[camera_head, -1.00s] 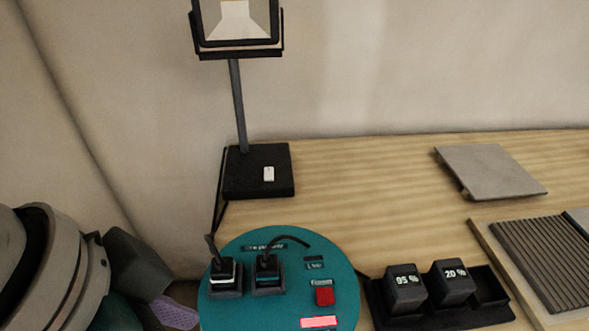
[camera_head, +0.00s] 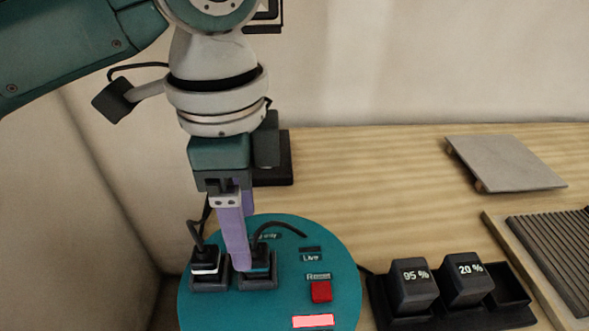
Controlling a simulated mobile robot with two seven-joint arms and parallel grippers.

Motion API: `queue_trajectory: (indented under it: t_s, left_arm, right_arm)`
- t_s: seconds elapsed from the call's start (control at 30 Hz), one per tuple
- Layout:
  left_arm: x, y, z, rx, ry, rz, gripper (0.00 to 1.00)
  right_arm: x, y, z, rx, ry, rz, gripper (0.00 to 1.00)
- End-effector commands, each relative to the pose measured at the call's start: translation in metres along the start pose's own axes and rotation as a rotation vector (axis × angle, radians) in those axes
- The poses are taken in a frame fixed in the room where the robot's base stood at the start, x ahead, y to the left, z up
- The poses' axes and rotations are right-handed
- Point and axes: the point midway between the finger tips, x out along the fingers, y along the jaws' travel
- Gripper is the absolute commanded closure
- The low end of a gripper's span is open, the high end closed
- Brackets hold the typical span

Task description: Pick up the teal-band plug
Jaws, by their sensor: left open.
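The teal-band plug (camera_head: 260,263) is black with a teal stripe. It sits upright in the right-hand socket of the round teal panel (camera_head: 335,255), its cable curving off to the right. A similar plug with a white band (camera_head: 206,261) stands in the socket to its left. My left gripper (camera_head: 243,244) points down with its purple fingers open. The nearer finger overlaps the left side of the teal-band plug in the picture and partly hides it. The farther finger is mostly hidden, so I cannot tell whether either touches the plug. My right gripper is out of view.
The panel also has a red button (camera_head: 321,292) and a lit pink strip (camera_head: 312,321). A black rack (camera_head: 381,312) to the right holds blocks marked 95 % and 20 %. A grey tile (camera_head: 505,163) lies on the wooden table. My arm mostly hides the lamp.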

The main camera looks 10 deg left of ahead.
Motion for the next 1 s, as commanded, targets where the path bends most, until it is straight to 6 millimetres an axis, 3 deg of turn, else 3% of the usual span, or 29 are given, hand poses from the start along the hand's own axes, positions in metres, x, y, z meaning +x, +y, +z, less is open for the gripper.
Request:
queue_trajectory:
  t_s: [0.3,0.6,1.0]
  left_arm:
    - [0.046,-0.001,-0.007,-0.001,-0.001,0.001,0.28]
    - [0.049,-0.001,-0.007,0.000,0.001,-0.001,0.29]
    - [0.049,-0.002,-0.007,0.000,0.001,-0.001,0.74]
  right_arm:
    - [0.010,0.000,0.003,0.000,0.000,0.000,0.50]
    - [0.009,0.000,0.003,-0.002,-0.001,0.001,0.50]
    - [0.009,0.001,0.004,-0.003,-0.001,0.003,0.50]
